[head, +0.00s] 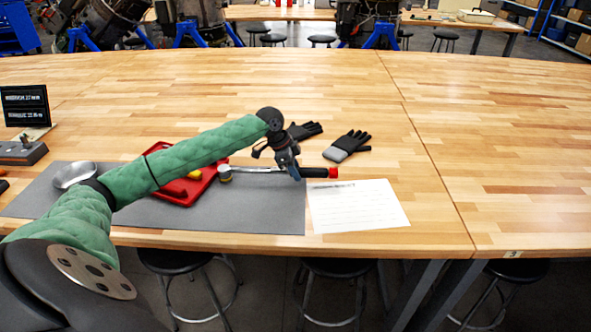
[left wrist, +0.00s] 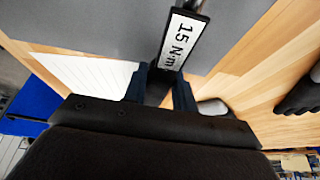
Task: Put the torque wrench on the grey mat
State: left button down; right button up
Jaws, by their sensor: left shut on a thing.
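The torque wrench (head: 262,170) has a round head at its left end and a black handle with a red end cap at its right. My left gripper (head: 294,175) is shut on its handle. In the left wrist view, the wrench (left wrist: 181,42) shows a "15 N·m" label just beyond the fingers (left wrist: 162,88). The grey mat (head: 262,212) lies flat at the table's near edge. The wrench head shows over the mat's far right part, and the handle reaches past its right edge. I cannot tell whether the wrench touches the mat. My right gripper is not in view.
A red tray (head: 178,197) with a yellow item lies on the mat, partly behind my left arm. A metal bowl (head: 75,173) is at the mat's left. A paper sheet (head: 358,206) lies right of the mat. Two gloves (head: 348,146) lie behind. The mat's front right is clear.

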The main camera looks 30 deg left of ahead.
pick_arm(q)
jog(key=shift+f, duration=0.3)
jog(key=shift+d+f, duration=0.1)
jog(key=shift+f, duration=0.15)
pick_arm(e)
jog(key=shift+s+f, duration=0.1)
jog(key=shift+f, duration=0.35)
pick_arm(q)
jog(key=c, duration=1.1)
grip_release()
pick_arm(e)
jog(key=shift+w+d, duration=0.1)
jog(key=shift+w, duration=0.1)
pick_arm(q)
jog(key=shift+r, duration=0.55)
jog(key=b+v, duration=0.3)
jog(key=v, duration=0.9)
jog(key=shift+r, duration=0.1)
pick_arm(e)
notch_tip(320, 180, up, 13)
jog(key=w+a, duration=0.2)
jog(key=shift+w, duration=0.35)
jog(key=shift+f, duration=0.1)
